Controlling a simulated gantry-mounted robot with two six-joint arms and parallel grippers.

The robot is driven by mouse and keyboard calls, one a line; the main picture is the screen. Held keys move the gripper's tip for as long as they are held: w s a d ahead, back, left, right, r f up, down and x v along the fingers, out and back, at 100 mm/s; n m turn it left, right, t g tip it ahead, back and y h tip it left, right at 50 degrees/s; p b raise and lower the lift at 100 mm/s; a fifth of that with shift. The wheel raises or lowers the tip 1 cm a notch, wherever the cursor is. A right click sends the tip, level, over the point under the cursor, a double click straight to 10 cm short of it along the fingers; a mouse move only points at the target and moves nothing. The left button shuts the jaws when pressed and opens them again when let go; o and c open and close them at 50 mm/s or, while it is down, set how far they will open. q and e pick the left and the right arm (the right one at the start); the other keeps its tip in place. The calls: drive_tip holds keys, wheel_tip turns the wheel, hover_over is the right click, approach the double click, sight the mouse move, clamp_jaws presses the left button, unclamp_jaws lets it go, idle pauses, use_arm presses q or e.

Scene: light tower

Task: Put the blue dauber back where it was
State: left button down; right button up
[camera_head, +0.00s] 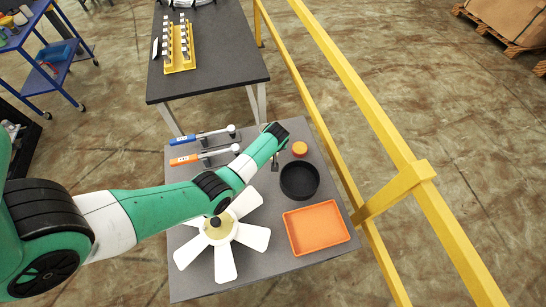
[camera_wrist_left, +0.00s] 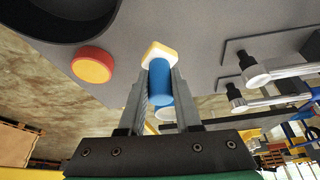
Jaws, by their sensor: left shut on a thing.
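In the left wrist view the blue dauber (camera_wrist_left: 160,84) is a blue cylinder with a pale cream tip. My left gripper (camera_wrist_left: 160,86) is shut on it, with a finger on each side. In the head view my green left arm reaches in from the left over the grey table (camera_head: 200,285). My left gripper (camera_head: 275,163) shows there only as a small dark end, beside the orange-topped pot and above the black bowl. The dauber cannot be made out in the head view. My right gripper is not in view.
The orange-topped pot (camera_head: 299,148), black bowl (camera_head: 300,181) and orange tray (camera_head: 317,228) stand on the right. A white fan wheel (camera_head: 226,262) is at the front. Blue-handled (camera_head: 182,140) and orange-handled (camera_head: 184,160) tools lie at the back left. A yellow rail (camera_head: 345,165) runs along the right.

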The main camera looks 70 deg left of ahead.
use_arm(q)
wheel_tip(320, 180, down, 3)
drive_tip(key=shift+w+a+f+b, duration=0.1)
drive_tip(key=shift+w+b, duration=0.05)
drive_tip(key=shift+b, duration=0.9)
drive_tip(key=shift+f, duration=0.1)
drive_tip(key=shift+f, duration=0.15)
drive_tip(key=c, duration=0.6)
unclamp_jaws()
drive_tip(key=p+v, duration=0.6)
drive_tip(key=v, duration=0.6)
drive_tip(key=shift+p, duration=0.4)
